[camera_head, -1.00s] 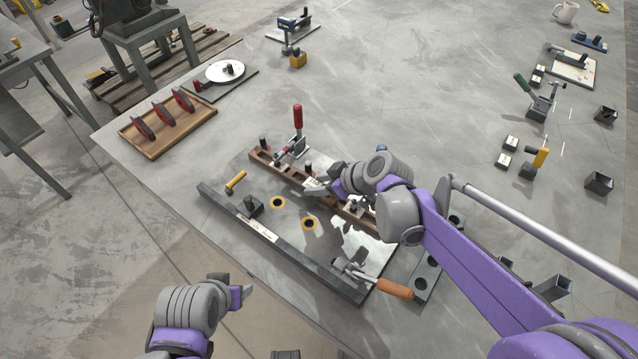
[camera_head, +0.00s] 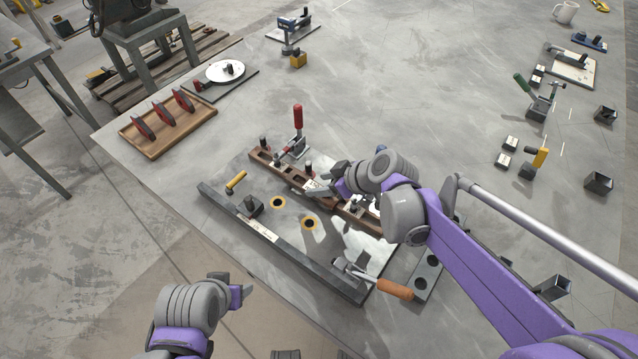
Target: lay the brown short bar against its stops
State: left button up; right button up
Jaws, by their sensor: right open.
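The brown bar (camera_head: 261,158), with dark openings along it, lies across the back of the light fixture plate (camera_head: 375,262). It runs from upper left to lower right. My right gripper (camera_head: 322,184) is open at the bar's middle, with its fingers over or beside it. The gripper and wrist hide part of the bar and its back edge. I cannot tell whether the bar touches its stops. Black knobs (camera_head: 264,142) stand by its back edge. My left gripper (camera_head: 240,291) is at the lower left, off the table, and its jaws cannot be made out.
A dark grey bar (camera_head: 318,272) lies along the plate's front edge. A red-handled clamp (camera_head: 298,125) stands behind the brown bar. An orange-handled clamp (camera_head: 390,287) is at the plate's right end. A wooden tray (camera_head: 190,132) is at left.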

pick_arm(q)
jog(key=shift+r+p, duration=0.65)
jog(key=shift+r, duration=0.15)
pick_arm(e)
jog(key=v, duration=1.1)
jog(key=shift+f, duration=0.15)
